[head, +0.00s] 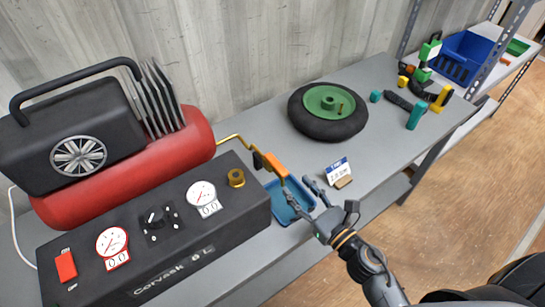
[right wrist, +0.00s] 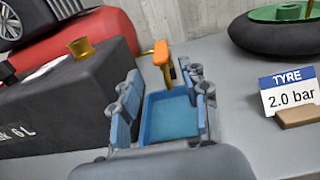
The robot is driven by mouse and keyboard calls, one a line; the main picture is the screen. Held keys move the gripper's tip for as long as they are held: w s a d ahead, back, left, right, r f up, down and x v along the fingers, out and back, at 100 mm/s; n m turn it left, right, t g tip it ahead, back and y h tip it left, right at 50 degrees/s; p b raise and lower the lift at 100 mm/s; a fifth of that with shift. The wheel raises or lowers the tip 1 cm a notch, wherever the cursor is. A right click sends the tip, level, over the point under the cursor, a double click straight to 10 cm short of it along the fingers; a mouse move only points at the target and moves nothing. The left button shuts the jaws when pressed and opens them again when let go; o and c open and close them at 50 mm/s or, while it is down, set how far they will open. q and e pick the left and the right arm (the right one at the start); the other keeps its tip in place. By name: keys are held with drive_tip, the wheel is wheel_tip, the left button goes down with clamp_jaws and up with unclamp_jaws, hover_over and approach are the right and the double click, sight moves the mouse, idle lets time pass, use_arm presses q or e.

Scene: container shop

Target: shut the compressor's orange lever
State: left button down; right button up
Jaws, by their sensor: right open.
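The compressor (head: 130,240) has a red tank, a black motor housing and a dark box with gauges. Its orange lever (head: 276,165) sits on the brass pipe (head: 231,138) at the box's right end. In the right wrist view the lever (right wrist: 161,54) stands up beyond the fingers, near the middle. My right gripper (head: 298,187) is open, with its fingertips close to the lever on its near side. The lever is not clearly between the fingers, and I cannot tell if they touch it. My left gripper is not in view.
A blue tray (right wrist: 172,118) lies on the bench below the gripper. A tyre sign (head: 340,172) stands to the right, and a black wheel with a green hub (head: 328,101) lies behind. Several tools (head: 415,105) lie at the far right. The grey bench (head: 384,152) is clear between them.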

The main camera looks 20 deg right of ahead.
sight(273, 159)
drive_tip(key=p+x, duration=0.3)
drive_tip(key=x, duration=0.9)
clamp_jaws()
